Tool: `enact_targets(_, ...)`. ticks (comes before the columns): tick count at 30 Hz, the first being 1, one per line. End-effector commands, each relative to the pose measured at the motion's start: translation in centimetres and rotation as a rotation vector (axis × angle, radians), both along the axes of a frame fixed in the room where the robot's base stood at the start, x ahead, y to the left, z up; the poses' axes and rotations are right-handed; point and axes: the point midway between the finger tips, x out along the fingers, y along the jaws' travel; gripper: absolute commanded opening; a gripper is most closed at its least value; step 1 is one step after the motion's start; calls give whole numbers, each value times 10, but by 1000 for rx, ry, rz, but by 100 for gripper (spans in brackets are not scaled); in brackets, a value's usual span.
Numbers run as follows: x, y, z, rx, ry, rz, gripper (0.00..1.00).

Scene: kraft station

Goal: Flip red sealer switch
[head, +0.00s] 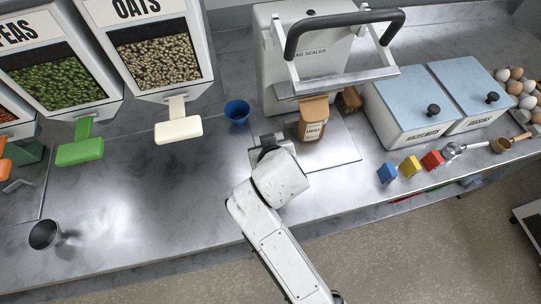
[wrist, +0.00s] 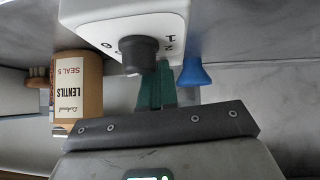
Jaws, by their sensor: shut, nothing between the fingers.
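The white bag sealer (head: 276,58) stands at the back of the counter with a dark raised handle (head: 345,22). In the wrist view its white panel (wrist: 95,17) fills the top and bears a black knob (wrist: 138,54) with numbers around it. I see no red switch in either view. My gripper (wrist: 157,88) is shut and empty, its green fingers close to the knob and overlapping the panel's edge in the picture; I cannot tell if they touch. In the head view my gripper (head: 266,143) is in front of the sealer, its fingertips mostly hidden.
A brown lentils bag (head: 313,118) stands upright at the sealer's front, right of my gripper; it also shows in the wrist view (wrist: 78,92). A blue cup (head: 237,111) stands to the left. Lidded bins (head: 408,110) and coloured blocks (head: 410,166) are to the right. The left counter is mostly clear.

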Motion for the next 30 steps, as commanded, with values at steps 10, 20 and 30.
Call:
enact_targets(10,1,-9,-3,-1,10,-6,0)
enact_targets(20,6,-22,-2,-5,6,-13,0)
enact_targets(30,7,-22,3,-7,4,-12,0)
